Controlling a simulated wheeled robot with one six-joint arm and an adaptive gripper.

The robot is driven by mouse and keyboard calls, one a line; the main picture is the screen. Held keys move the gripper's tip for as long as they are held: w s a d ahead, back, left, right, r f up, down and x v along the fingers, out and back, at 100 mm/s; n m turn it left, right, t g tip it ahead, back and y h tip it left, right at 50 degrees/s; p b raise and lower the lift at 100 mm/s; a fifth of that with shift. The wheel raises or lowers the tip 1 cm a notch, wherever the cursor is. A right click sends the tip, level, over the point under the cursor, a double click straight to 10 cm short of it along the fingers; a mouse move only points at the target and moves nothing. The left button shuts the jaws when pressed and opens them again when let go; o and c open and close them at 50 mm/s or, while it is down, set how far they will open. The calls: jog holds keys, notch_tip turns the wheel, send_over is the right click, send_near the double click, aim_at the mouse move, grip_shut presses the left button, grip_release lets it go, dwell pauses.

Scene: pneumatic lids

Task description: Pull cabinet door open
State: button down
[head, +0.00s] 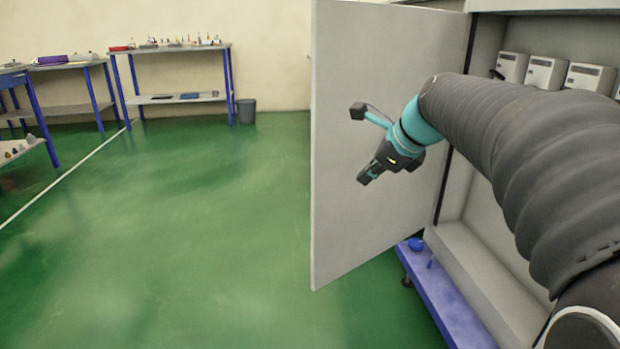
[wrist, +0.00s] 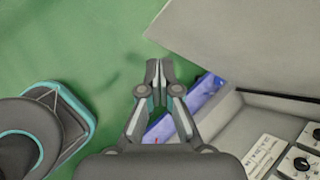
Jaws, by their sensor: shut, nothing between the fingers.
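The grey cabinet door (head: 345,150) stands swung wide open on its hinge side, and the cabinet interior (head: 475,225) is exposed. My gripper (head: 364,178) is in front of the door's inner face in the head view. In the wrist view my gripper (wrist: 159,68) is shut and empty, with its fingertips close together. The door (wrist: 240,40) shows at the upper right there, beyond and right of the fingertips. I cannot tell whether the gripper touches the door. No handle shows in either view.
Control boxes (head: 545,73) line the cabinet's back wall. A blue plinth (head: 445,300) is below the cabinet, with a small blue object (head: 415,244) on it. Workbenches (head: 175,70) and a bin (head: 246,111) stand far off. The green floor (head: 190,230) at left is clear.

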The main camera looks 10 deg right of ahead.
jog(key=w+d+m+b, duration=0.1)
jog(key=w+d+m, duration=0.2)
jog(key=w+m, duration=0.3)
jog(key=b, duration=0.2)
send_near(329, 178)
notch_tip(329, 178, down, 4)
jog(key=w, duration=0.2)
jog(key=shift+w+a+t+y, duration=0.1)
jog(key=shift+a+t+y, duration=0.3)
jog(key=shift+a, duration=0.05)
jog(key=shift+r, duration=0.1)
